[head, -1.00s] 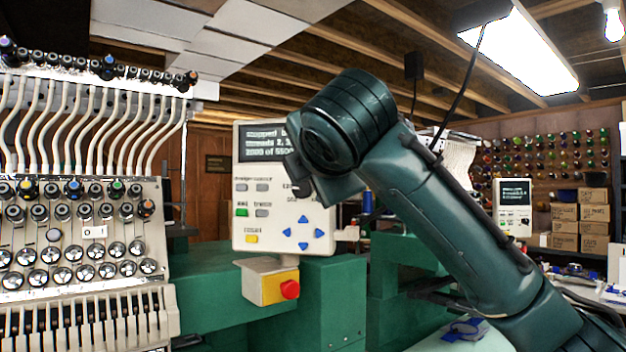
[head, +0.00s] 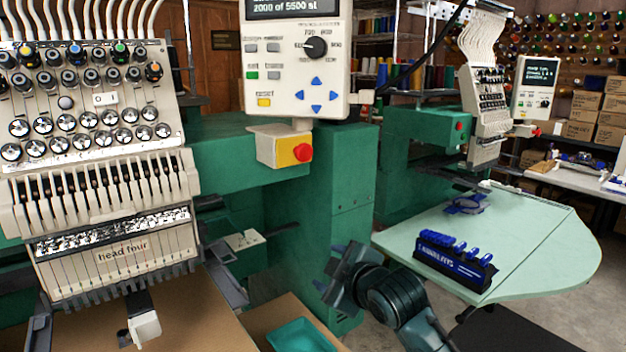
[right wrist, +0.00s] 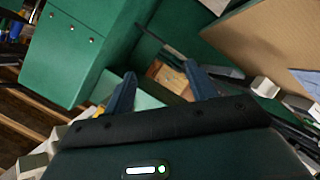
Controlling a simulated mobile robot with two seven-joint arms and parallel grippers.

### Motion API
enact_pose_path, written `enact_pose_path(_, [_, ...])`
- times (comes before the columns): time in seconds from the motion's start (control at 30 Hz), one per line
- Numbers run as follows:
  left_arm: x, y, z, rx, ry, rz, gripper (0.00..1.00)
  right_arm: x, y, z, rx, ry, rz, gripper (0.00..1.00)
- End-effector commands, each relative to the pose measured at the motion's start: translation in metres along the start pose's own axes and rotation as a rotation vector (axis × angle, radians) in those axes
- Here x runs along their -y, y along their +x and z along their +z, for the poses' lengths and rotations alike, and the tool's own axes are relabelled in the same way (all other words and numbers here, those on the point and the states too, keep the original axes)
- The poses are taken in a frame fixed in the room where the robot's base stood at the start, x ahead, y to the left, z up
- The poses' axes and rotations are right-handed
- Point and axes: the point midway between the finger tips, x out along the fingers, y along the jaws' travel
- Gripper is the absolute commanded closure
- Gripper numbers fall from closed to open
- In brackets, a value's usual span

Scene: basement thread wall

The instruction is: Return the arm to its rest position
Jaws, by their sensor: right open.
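My right arm comes in from the bottom right of the head view, and its gripper (head: 338,278) hangs low in front of the green machine body (head: 350,190). In the right wrist view the two fingers of my right gripper (right wrist: 162,85) stand apart with nothing held between them. My left gripper is in neither view.
A control panel (head: 297,75) with a yellow box and red button (head: 303,152) is above the right gripper. A pale green table (head: 545,240) bearing a blue tool rack (head: 455,262) is close on the right. An embroidery head (head: 95,130) stands left; a teal tray (head: 300,336) lies below.

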Motion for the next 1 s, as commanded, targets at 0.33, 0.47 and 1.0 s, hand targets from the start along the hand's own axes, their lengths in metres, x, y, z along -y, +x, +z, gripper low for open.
enact_pose_path(0.33, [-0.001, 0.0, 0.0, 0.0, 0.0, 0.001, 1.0, 0.16, -0.042, 0.134, 0.089, 0.517, -0.032, 0.43])
enact_pose_path(0.47, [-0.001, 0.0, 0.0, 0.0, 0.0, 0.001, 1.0, 0.214, -0.08, 0.174, 0.143, 0.682, -0.021, 0.43])
enact_pose_path(1.0, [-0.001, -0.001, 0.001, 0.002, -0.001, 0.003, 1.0, 0.302, -0.182, 0.232, 0.259, 0.963, 0.026, 0.43])
